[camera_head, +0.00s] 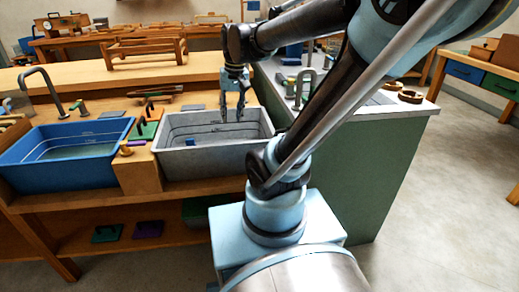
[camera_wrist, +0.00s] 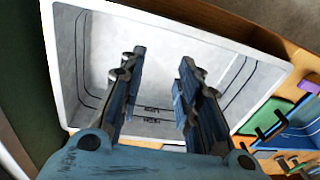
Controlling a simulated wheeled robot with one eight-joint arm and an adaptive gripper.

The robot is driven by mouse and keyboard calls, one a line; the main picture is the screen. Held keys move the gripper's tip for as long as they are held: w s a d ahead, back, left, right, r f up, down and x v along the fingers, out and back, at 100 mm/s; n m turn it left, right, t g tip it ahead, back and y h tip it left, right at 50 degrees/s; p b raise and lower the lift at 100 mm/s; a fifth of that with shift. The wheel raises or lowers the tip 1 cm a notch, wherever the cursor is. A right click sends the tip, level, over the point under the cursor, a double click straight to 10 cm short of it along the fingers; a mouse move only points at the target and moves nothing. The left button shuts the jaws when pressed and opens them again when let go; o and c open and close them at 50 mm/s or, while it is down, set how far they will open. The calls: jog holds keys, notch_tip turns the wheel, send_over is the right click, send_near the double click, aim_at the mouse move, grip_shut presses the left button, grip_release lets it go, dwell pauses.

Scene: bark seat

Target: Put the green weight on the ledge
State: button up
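My gripper (camera_head: 232,114) hangs over the grey basin (camera_head: 180,162), fingers pointing down and apart with nothing between them. In the wrist view the open gripper (camera_wrist: 162,62) faces the basin's bare inside. A green block with a dark handle (camera_head: 147,130) sits on the wooden strip between the two basins, left of my gripper; it also shows in the wrist view (camera_wrist: 268,118). Another flat green piece (camera_head: 107,233) lies on the lower shelf. I cannot tell for sure which is the green weight. A raised wooden ledge (camera_head: 100,74) runs behind the basins.
A blue basin (camera_head: 62,168) stands to the left, with a tap (camera_head: 42,85) behind it. A small wooden knob (camera_head: 126,149) is near the green block. A purple piece (camera_head: 148,229) lies on the lower shelf. A wooden rack (camera_head: 145,50) stands on the ledge.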

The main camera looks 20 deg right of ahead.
jog(key=s+d+f+t+h, duration=0.1)
jog(key=s+d+f, duration=0.6)
jog(key=s+f, duration=0.2)
jog(key=shift+d+f, duration=0.25)
jog(key=shift+f, duration=0.3)
